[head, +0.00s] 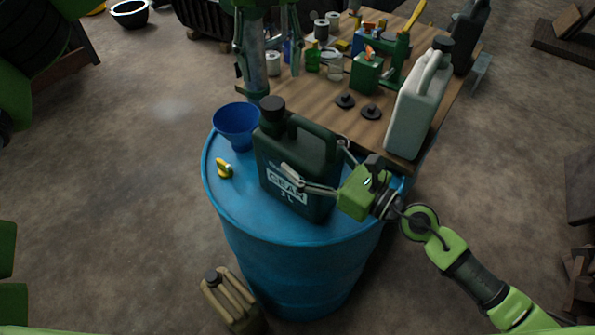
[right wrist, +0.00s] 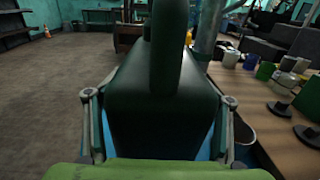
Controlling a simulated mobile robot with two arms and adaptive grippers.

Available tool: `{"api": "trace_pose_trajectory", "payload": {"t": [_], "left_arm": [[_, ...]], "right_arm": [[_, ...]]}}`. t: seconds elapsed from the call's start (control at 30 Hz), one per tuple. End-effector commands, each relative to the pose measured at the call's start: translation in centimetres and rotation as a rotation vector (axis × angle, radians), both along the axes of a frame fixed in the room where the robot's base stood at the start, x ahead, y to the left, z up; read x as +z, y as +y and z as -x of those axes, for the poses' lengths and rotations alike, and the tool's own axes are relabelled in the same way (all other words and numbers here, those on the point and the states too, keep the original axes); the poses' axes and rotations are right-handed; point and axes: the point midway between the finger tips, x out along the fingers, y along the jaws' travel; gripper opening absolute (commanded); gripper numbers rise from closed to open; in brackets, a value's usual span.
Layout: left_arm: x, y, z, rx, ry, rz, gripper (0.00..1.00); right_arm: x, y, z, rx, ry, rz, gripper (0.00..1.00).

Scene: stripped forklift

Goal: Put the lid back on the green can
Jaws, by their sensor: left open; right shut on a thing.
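A dark green can (head: 292,165) with a white label stands upright on the blue drum (head: 228,200). A dark lid-like cap (head: 271,104) shows at the neck on its left; I cannot tell how firmly it sits. My right gripper (head: 319,164) is shut on the can, one finger along each side, below the handle. The right wrist view shows the can body (right wrist: 160,105) between the fingers, with its handle (right wrist: 165,45) upright beyond.
A blue funnel (head: 238,122) and a small yellow item (head: 224,168) are on the drum. A wooden table (head: 305,90) behind holds a pale canister (head: 415,105), two black knobbed discs (head: 358,107), bottles and jars. A tan jerrycan (head: 232,300) stands on the floor by the drum.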

Motion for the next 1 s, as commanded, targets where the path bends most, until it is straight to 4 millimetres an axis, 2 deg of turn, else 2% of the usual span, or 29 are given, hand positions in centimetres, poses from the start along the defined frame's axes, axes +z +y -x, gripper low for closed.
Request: {"api": "trace_pose_trajectory", "payload": {"t": [0.5, 0.7, 0.93, 0.97, 1.0], "left_arm": [[-6.8, 0.1, 0.0, 0.001, 0.002, 0.000, 0.51], [-7.8, 0.1, 0.0, 0.000, 0.001, -0.001, 0.51], [-7.9, 0.1, 0.0, 0.000, 0.000, 0.000, 0.51], [-7.9, 0.1, 0.0, 0.000, 0.000, 0.000, 0.48], [-7.9, 0.1, 0.0, 0.000, 0.000, 0.000, 0.38]], "right_arm": [[0.3, 0.0, -0.1, -0.001, -0.002, -0.005, 0.11], [0.3, 0.0, -0.1, -0.001, -0.002, -0.005, 0.11], [0.3, 0.0, -0.1, -0.001, -0.002, -0.005, 0.11], [0.3, 0.0, -0.1, -0.001, -0.002, -0.005, 0.11], [0.3, 0.0, -0.1, -0.001, -0.002, -0.005, 0.11]]}}
